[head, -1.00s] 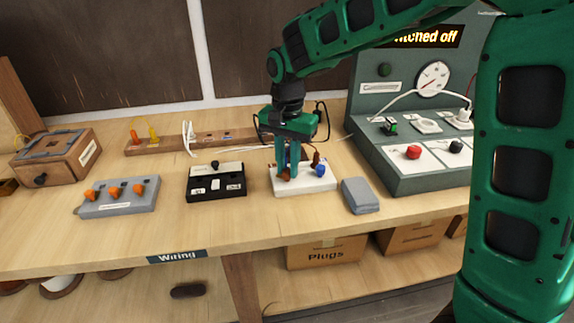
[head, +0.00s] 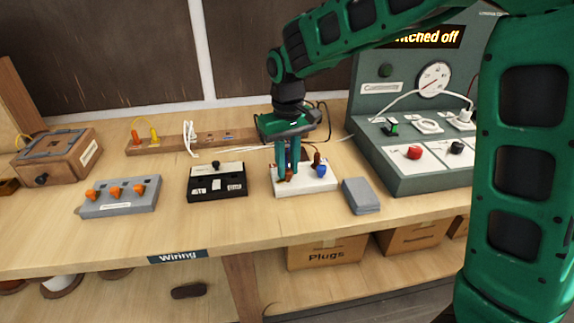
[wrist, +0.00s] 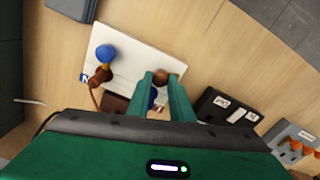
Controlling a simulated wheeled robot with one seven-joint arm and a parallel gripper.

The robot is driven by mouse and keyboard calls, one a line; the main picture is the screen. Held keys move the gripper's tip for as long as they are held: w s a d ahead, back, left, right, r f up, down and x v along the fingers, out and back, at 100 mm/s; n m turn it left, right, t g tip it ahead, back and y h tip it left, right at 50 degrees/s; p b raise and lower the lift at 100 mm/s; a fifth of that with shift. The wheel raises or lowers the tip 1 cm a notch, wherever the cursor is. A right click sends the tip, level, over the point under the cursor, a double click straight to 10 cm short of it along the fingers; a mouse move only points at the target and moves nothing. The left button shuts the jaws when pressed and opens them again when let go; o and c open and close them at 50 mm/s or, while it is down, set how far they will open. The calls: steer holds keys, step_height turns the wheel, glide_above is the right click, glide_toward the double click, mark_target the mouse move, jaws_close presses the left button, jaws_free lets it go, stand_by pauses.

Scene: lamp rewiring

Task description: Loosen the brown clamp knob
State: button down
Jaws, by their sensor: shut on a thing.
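The brown clamp knob (wrist: 161,77) sits on a white block (wrist: 150,52), low between the fingertips of my gripper (wrist: 159,80). In the head view my gripper (head: 288,178) points straight down at the left part of the white block (head: 306,189), shut on the brown knob. My fingers hide part of the knob. A blue knob (head: 321,171) stands at the right of the same block and also shows in the wrist view (wrist: 105,53). A brown lead ends beside the blue knob. Another blue part is partly hidden behind my fingers in the wrist view.
A black box (head: 217,187) and a grey block with orange levers (head: 120,195) stand to the left. A grey pad (head: 361,195) lies close on the right, before a dark green panel (head: 405,184). A wooden rail (head: 180,143) with white cable runs behind. Bare wood lies in front.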

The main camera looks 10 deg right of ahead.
steer(key=n, duration=0.7)
steer(key=shift+w+r, duration=0.15)
steer(key=shift+w, duration=0.05)
steer(key=n, duration=0.3)
steer(key=shift+n, duration=2)
steer(key=c, duration=1.8)
jaws_free()
steer(key=shift+c, duration=0.2)
steer(key=shift+s, duration=0.1)
steer(key=shift+n, duration=0.3)
steer(key=shift+s, duration=0.1)
